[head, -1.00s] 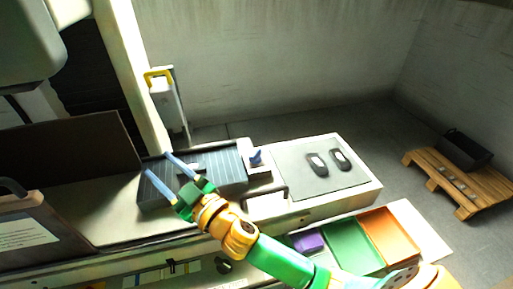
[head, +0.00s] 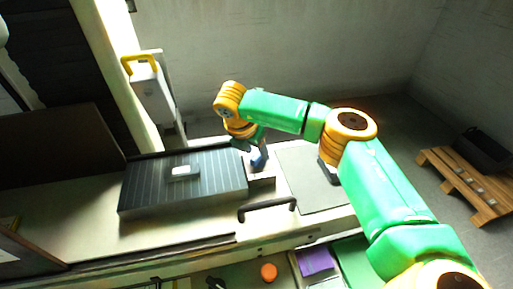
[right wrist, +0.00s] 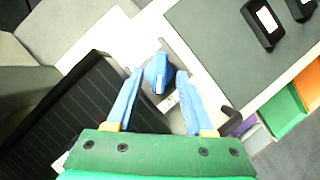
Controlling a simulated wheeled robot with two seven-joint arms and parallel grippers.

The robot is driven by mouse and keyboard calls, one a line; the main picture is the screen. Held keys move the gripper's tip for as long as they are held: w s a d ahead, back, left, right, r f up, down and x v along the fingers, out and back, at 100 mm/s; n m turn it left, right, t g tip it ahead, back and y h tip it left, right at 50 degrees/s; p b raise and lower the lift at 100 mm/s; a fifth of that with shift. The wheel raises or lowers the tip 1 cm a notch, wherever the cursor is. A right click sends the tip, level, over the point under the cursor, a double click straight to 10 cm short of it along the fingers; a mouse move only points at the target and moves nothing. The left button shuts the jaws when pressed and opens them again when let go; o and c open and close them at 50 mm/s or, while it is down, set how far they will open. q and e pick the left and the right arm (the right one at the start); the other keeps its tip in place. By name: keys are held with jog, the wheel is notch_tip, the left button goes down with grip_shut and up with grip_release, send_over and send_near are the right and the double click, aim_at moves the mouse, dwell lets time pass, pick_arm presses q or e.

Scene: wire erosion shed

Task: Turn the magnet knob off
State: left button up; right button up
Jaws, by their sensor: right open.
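The blue magnet knob (right wrist: 157,72) sits on a pale block at the right end of the dark ribbed magnet plate (head: 150,190). The plate also shows at the left of the right wrist view (right wrist: 60,110). My right gripper (right wrist: 160,76) is open, with one blue finger on each side of the knob. I cannot tell whether the fingers touch it. In the head view, my right gripper (head: 258,154) points down at the plate's right end, and knob and fingers are hard to tell apart. A small light block (head: 182,171) lies on the plate. My left gripper is not in view.
A black handle (head: 267,208) stands in front of the plate's right end. A grey mat (head: 305,190) with dark devices (right wrist: 263,24) lies to the right. Purple (head: 316,261) and green bins are below the front edge. A yellow-handled post (head: 148,85) stands behind.

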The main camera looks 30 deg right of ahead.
jog(key=shift+x, duration=0.95)
jog(key=shift+s+r, duration=0.1)
jog(key=shift+c, duration=1.3)
grip_shut()
